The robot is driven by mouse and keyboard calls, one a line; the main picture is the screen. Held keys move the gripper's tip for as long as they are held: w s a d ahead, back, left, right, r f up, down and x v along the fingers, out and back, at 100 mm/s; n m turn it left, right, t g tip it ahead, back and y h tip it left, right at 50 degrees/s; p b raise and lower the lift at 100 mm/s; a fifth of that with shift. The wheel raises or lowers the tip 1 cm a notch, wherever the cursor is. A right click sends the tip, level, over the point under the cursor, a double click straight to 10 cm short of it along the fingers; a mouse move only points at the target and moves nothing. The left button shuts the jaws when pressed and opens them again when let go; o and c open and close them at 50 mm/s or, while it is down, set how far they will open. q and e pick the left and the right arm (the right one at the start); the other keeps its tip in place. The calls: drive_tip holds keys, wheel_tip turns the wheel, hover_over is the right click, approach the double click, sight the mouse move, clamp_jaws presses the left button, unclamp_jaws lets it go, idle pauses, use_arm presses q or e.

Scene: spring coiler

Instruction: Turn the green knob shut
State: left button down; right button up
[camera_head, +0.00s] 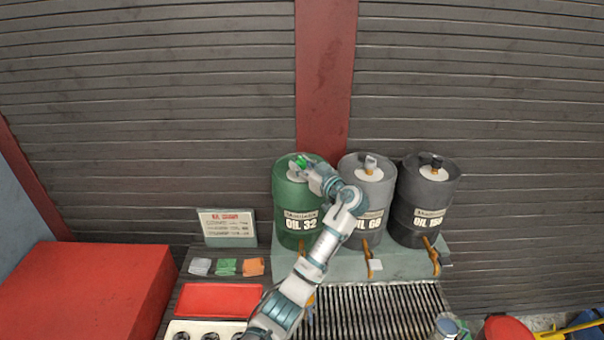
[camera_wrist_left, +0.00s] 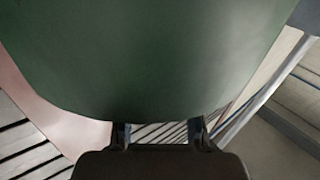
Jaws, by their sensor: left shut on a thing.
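The green knob (camera_head: 302,160) is on top of the green barrel (camera_head: 285,205) marked OIL 32, the left one of three barrels. My left gripper (camera_head: 306,168) is at the top of this barrel, shut on the green knob. Its fingers cover part of the knob. In the left wrist view a large dark green rounded surface (camera_wrist_left: 160,60) fills the upper part. The finger pair (camera_wrist_left: 158,135) is at the bottom, with its contact hidden. My right gripper is not in view.
A grey barrel (camera_head: 366,200) and a dark barrel (camera_head: 425,205) stand to the right, each with its own top knob. A sign (camera_head: 228,228) stands left of the green barrel. A grate (camera_head: 375,310) and a red box (camera_head: 85,290) are in front.

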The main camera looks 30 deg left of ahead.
use_arm(q)
drive_tip(key=shift+d+n+g+y+b, duration=0.1)
drive_tip(key=shift+n+g+y+b, duration=0.25)
drive_tip(key=shift+n+g, duration=0.65)
drive_tip(key=shift+r+n+g+y+b, duration=0.15)
drive_tip(key=shift+n+g, duration=0.25)
drive_tip(key=shift+g, duration=0.55)
drive_tip(key=shift+r+n+g+y+b, duration=0.15)
drive_tip(key=shift+n+g, duration=0.25)
drive_tip(key=shift+g, duration=0.55)
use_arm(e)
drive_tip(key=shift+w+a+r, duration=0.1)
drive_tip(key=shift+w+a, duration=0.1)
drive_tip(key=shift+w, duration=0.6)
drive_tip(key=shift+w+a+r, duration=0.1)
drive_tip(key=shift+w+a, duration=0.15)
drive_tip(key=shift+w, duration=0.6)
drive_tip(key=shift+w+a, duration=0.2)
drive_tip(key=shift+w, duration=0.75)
use_arm(q)
drive_tip(key=c, duration=0.9)
unclamp_jaws()
drive_tip(key=shift+w, duration=0.1)
drive_tip(key=shift+c, duration=0.2)
drive_tip(key=shift+o, duration=0.9)
drive_tip(key=shift+f, duration=0.2)
drive_tip(key=shift+d, duration=0.2)
drive_tip(key=d, duration=1.1)
drive_tip(key=shift+d, duration=0.35)
